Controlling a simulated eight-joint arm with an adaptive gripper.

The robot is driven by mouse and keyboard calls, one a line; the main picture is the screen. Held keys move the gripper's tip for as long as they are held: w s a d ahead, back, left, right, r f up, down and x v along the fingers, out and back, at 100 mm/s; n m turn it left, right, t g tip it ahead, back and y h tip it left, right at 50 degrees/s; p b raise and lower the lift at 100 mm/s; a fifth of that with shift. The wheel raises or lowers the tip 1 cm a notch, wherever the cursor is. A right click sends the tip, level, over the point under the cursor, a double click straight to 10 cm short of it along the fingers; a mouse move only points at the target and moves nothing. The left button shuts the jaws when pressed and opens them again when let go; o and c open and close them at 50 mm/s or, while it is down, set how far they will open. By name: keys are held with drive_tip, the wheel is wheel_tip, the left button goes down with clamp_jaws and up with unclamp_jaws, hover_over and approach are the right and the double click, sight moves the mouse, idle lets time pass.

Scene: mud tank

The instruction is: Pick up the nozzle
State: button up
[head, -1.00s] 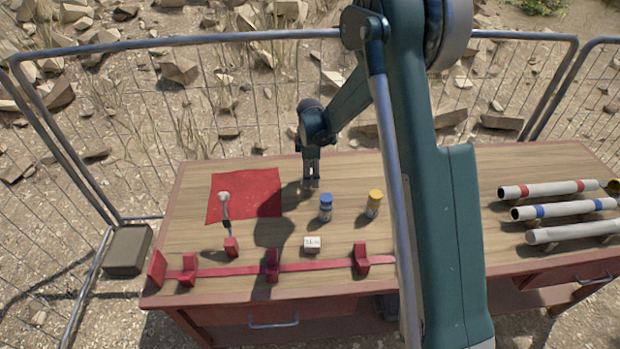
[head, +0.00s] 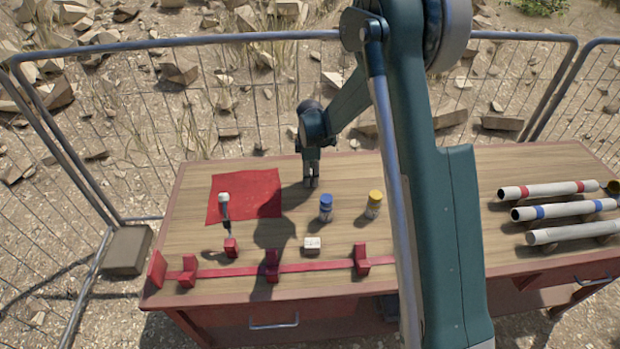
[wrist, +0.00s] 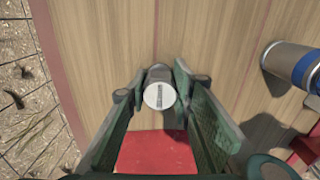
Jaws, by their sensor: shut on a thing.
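My gripper (head: 311,184) is at the table, just right of the red cloth and behind the blue-capped bottle. In the wrist view my gripper (wrist: 159,92) has its green-padded fingers shut on a short grey cylinder with a pale, slotted round end, which I take to be the nozzle (wrist: 158,97). In the head view the fingers mostly hide it. I cannot tell whether it touches the table.
The red cloth (head: 225,208) lies left of my gripper. A blue-capped bottle (head: 326,209) and a yellow-capped bottle (head: 373,205) stand nearby. A pale-headed tool (head: 225,211), a small white block (head: 312,245) and a red rack (head: 300,266) are nearer. Several tubes (head: 565,209) lie right.

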drive_tip(key=shift+r+p, duration=0.5)
drive_tip(key=shift+r, duration=4.5)
drive_tip(key=shift+d, duration=0.15)
drive_tip(key=s+d, duration=0.3)
drive_tip(key=d, duration=4)
drive_tip(key=s+d, duration=0.3)
drive_tip(key=d, duration=0.4)
drive_tip(key=s+d+b, duration=0.1)
drive_tip(key=s+d, duration=0.3)
drive_tip(key=d, duration=0.3)
drive_tip(key=shift+d+r, duration=0.15)
drive_tip(key=shift+d, duration=0.2)
drive_tip(key=shift+f+b, duration=0.4)
drive_tip(key=shift+f, duration=2.75)
drive_tip(key=shift+f, duration=0.1)
